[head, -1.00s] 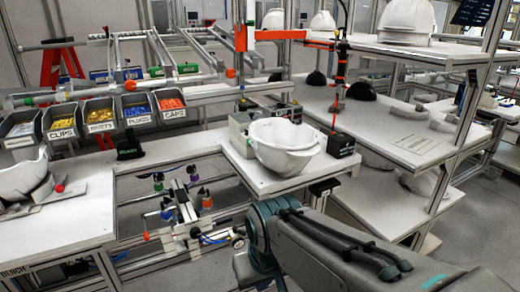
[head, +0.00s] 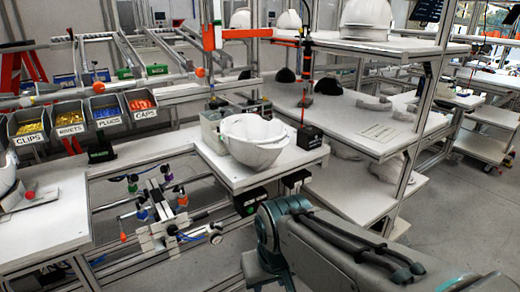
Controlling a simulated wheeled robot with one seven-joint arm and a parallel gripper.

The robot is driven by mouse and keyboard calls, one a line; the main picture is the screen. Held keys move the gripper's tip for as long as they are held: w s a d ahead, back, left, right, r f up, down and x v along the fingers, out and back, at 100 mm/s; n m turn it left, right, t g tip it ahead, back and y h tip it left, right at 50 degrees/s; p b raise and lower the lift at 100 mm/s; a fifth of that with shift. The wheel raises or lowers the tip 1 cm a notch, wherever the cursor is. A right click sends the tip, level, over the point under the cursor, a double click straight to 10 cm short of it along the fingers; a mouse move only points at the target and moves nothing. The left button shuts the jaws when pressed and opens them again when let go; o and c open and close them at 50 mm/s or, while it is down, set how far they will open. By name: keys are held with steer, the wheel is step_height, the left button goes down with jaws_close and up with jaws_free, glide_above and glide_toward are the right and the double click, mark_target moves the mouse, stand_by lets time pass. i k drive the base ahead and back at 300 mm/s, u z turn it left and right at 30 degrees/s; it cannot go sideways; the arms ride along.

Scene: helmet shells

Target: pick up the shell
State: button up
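A white helmet shell (head: 256,142) lies with its open side up on a small white table (head: 228,172) in the middle of the head view. My arm shows at the lower right, in front of the table and apart from the shell. My gripper does not show in this view. More white shells stand on the upper shelf at the right, the nearest being a large one (head: 366,18).
A black box (head: 309,137) and a grey device (head: 211,127) stand close to the shell. Labelled bins (head: 105,110) line the left. A metal frame with coloured knobs (head: 158,213) stands below, left of the table. Shelves (head: 375,133) rise at the right.

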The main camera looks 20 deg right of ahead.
mark_target(255, 142)
steer(key=z, duration=0.35)
steer(key=k, duration=0.4)
steer(key=z, duration=1)
steer(key=i, duration=1)
steer(key=u, duration=0.7)
